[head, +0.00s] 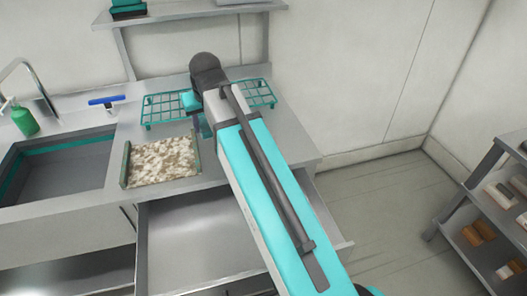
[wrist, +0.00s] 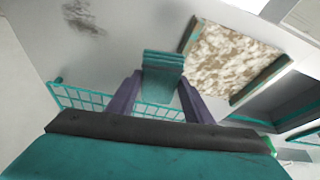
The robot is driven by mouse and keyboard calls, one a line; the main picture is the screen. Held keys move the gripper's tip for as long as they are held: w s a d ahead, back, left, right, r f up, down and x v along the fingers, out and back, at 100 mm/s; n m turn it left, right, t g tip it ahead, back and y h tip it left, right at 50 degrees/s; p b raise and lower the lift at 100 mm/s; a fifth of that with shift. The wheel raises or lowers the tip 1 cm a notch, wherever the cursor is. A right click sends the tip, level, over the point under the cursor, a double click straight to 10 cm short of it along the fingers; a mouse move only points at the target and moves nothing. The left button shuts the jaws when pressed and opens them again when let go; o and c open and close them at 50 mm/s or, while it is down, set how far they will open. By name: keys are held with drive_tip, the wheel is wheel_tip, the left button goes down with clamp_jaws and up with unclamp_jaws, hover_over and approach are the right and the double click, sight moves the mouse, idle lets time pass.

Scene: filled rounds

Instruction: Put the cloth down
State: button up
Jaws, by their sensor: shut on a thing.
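My gripper (wrist: 160,88) is shut on a folded teal cloth (wrist: 163,62), which sits between its two dark fingers in the wrist view. In the head view my arm hides most of the gripper and cloth, over the counter (head: 283,140) near the teal wire rack (head: 165,108). The wire rack also shows in the wrist view (wrist: 85,98), beyond the gripper's base. I cannot tell whether the cloth touches the counter. A dark smear (wrist: 82,17) marks the grey surface in the wrist view.
A green-sided tray or board with a mottled beige surface (head: 160,160) lies left of my arm. Further left are a sink (head: 60,168), a green bottle (head: 24,120) and a blue-handled tool (head: 106,101). An open drawer (head: 195,235) juts out below. A shelf unit (head: 480,215) stands right.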

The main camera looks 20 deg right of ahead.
drive_tip(key=shift+s+d, duration=0.35)
drive_tip(key=shift+s, duration=0.55)
drive_tip(key=shift+s+d, duration=0.35)
drive_tip(key=shift+s, duration=0.5)
